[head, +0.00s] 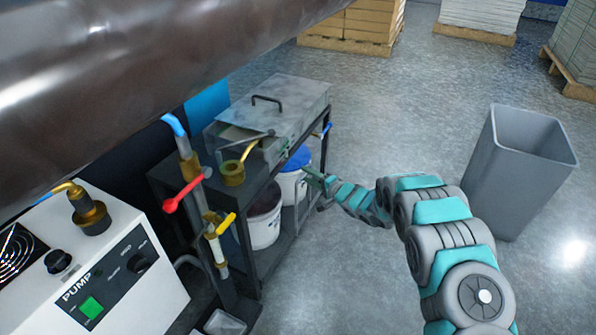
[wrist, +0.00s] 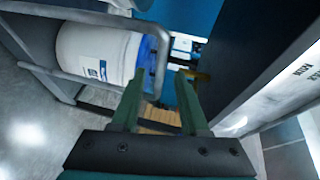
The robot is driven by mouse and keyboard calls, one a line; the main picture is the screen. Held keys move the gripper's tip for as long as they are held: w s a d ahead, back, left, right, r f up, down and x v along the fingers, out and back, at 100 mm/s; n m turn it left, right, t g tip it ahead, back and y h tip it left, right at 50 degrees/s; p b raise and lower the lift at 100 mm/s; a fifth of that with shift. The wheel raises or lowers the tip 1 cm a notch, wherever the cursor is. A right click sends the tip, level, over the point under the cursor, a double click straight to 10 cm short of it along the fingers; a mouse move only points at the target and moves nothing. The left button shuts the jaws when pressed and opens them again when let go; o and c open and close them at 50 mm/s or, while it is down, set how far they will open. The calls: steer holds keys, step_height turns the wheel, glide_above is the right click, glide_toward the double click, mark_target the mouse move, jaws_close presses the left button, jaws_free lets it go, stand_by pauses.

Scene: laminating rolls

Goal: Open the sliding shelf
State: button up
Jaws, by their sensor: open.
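The dark metal cart's low shelf (head: 284,244) holds white buckets, one with a blue lid (head: 299,158). I take this low shelf as the sliding shelf; I cannot tell how far out it sits. My gripper (head: 312,178) is beside the cart's right end, near the blue-lidded bucket. In the wrist view my gripper (wrist: 160,82) is open, its two green fingers apart with nothing gripped. A grey bent metal bar (wrist: 159,60) shows between and beyond the fingertips, beside the white bucket (wrist: 95,52). I cannot tell the depth between bar and fingers.
A lidded metal box (head: 275,105) with a handle stands on the cart top. Pipes with red and yellow valve levers (head: 185,193) and a white pump unit (head: 110,265) are at left. A large roller (head: 130,70) crosses above.

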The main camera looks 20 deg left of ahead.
steer(key=shift+x, duration=2.9)
steer(key=shift+c, duration=0.2)
jaws_close()
